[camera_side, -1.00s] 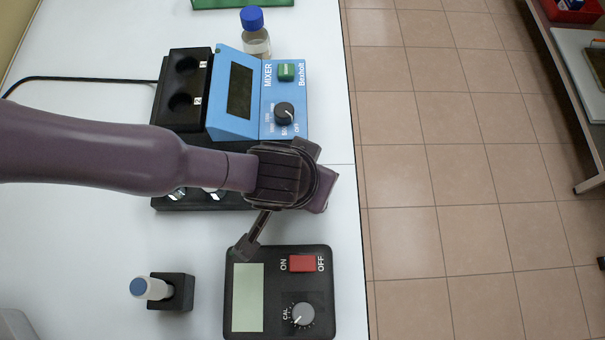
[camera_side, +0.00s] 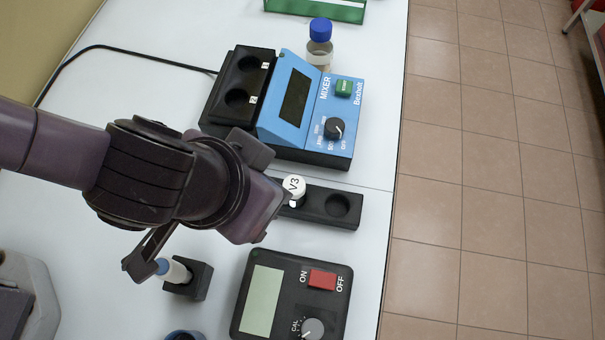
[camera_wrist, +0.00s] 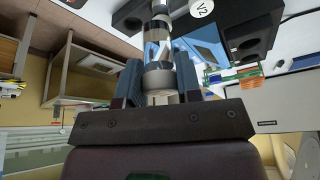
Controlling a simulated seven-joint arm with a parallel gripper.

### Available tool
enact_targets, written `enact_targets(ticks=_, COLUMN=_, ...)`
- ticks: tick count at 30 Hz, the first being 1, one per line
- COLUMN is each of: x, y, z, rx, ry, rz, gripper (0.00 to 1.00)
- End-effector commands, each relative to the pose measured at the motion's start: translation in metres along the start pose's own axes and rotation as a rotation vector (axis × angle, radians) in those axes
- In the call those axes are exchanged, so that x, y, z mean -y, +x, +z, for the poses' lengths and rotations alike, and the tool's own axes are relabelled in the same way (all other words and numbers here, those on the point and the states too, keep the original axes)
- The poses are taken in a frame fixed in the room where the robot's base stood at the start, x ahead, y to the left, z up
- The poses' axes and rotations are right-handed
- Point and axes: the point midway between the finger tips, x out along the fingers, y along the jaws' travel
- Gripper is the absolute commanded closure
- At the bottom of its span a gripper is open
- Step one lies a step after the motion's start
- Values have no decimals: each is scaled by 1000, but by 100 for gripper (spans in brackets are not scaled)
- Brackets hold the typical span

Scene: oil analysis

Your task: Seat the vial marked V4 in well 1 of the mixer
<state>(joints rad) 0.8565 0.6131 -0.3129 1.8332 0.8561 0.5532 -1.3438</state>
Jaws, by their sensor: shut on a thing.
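The mixer (camera_side: 290,105) stands at the upper middle of the side view, with two dark round wells on its black left block. Well 1 (camera_side: 249,63) is the farther one and well 2 (camera_side: 237,97) the nearer; both look empty. My gripper (camera_wrist: 158,72) is shut on a clear vial (camera_wrist: 158,48) with a pale cap in the wrist view. No mark on this vial can be read, so I cannot confirm it as V4. In the side view my arm hides the held vial. My gripper hangs in front of the mixer, left of the black rack (camera_side: 318,216).
The rack holds a white-capped vial marked V3 (camera_side: 293,187); its right well is empty. A V2 cap (camera_wrist: 201,8) shows in the wrist view. A blue-capped bottle (camera_side: 320,45) stands behind the mixer. A control box (camera_side: 256,325) and a small black holder (camera_side: 200,283) stand nearer.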

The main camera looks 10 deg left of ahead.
Motion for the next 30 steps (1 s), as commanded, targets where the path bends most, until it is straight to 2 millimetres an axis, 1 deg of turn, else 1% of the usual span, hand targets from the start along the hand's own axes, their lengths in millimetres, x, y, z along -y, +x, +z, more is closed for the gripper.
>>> enact_targets(ticks=1, x=4, y=-7, z=5, rx=-2, ry=0, rz=0, gripper=91)
enact_targets(ticks=6, x=15, y=-19, z=15, rx=-1, ry=-2, rz=0, gripper=91)
enact_targets(ticks=8, x=20, y=-20, z=15, rx=-1, ry=-11, rz=-4, gripper=91)
enact_targets(ticks=11, x=36, y=-13, z=14, rx=2, ry=-46, rz=-21, gripper=91)
enact_targets(ticks=14, x=57, y=2, z=-3, rx=1, ry=-128, rz=-53, gripper=91)
enact_targets(ticks=16, x=75, y=14, z=-24, rx=0, ry=-205, rz=-83, gripper=91)
enact_targets(ticks=19, x=106, y=31, z=-57, rx=-1, ry=-249, rz=-100, gripper=91)
enact_targets(ticks=21, x=128, y=40, z=-81, rx=-2, ry=-235, rz=-93, gripper=91)
enact_targets(ticks=24, x=154, y=49, z=-107, rx=-3, ry=-182, rz=-71, gripper=91)
enact_targets(ticks=30, x=186, y=54, z=-145, rx=-4, ry=-20, rz=-1, gripper=91)
